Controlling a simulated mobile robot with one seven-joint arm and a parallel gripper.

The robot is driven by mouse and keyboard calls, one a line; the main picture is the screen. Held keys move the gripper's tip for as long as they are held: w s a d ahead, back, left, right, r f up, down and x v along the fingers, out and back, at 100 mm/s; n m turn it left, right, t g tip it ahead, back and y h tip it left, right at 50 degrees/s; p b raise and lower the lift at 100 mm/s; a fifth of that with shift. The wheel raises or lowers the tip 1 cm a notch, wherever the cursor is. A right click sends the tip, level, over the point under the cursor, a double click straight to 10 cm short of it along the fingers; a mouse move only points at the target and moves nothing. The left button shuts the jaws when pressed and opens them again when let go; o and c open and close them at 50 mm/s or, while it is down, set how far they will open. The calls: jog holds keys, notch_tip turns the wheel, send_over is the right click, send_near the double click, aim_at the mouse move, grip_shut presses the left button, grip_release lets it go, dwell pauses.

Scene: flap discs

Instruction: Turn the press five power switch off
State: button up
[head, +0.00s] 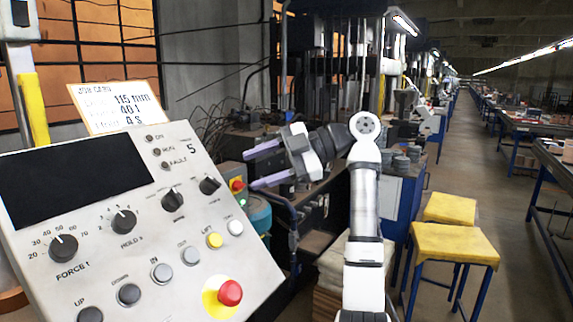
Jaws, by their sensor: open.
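The press control panel (150,235) is a tilted pale box at the left, with a "5" near its top right. Two black rotary knobs, a left one (172,200) and a right one (210,186), sit below the indicator lamps; their labels are too small to read surely. A red and yellow switch (237,185) is on a grey box behind the panel's right edge. I cannot tell which of these is the power switch. My gripper (250,170) is open and empty, its purple fingers pointing left, near the red and yellow switch in the picture. No contact is visible.
The panel also carries a red mushroom button (230,292), several push buttons, and force and hold knobs. A job card (115,108) stands behind it. Yellow-topped stools (455,245) stand at the right, beside an open aisle (480,170).

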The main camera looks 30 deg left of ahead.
jog(key=v, duration=0.6)
jog(key=shift+d, duration=0.1)
dwell(0.4)
